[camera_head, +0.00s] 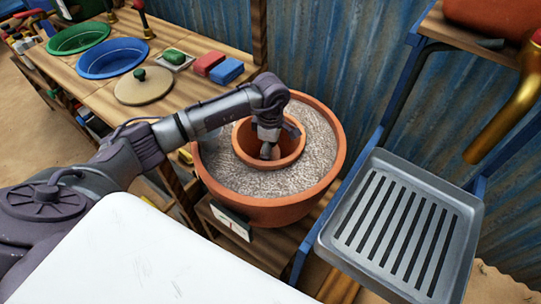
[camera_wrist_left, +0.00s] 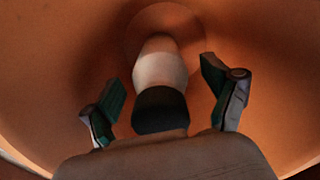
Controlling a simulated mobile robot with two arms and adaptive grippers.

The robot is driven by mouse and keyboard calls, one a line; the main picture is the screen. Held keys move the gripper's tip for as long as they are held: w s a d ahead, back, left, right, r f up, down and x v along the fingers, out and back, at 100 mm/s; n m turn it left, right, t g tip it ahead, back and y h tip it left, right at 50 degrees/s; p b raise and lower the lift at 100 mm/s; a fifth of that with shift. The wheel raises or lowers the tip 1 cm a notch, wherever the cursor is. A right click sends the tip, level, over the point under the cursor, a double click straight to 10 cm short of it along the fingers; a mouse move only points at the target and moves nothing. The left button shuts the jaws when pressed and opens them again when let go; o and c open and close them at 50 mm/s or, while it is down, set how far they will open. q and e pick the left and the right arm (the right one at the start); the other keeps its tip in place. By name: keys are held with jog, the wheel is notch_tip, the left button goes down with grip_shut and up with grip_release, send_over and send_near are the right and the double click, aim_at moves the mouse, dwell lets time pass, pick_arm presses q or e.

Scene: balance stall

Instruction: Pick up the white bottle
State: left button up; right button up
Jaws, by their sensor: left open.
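The white bottle (camera_wrist_left: 160,66) with a dark cap (camera_wrist_left: 161,109) is inside a terracotta pot in the left wrist view, its cap end nearer the camera. My left gripper (camera_wrist_left: 158,75) is open, with one finger on each side of the bottle and gaps between. In the head view my left gripper (camera_head: 270,147) reaches down into the small inner terracotta pot (camera_head: 243,154). The bottle is mostly hidden there by the gripper and the pot rim. My right gripper is not in view.
The inner pot sits in grey gravel (camera_head: 225,172) within a larger terracotta pot (camera_head: 335,165). A slotted metal tray (camera_head: 463,220) stands at right. A wooden bench at left holds a blue bowl (camera_head: 112,57), a green bowl (camera_head: 80,37) and a round lid (camera_head: 143,87).

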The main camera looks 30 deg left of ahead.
pick_arm(q)
jog(key=shift+f, duration=0.6)
jog(key=c, duration=1.5)
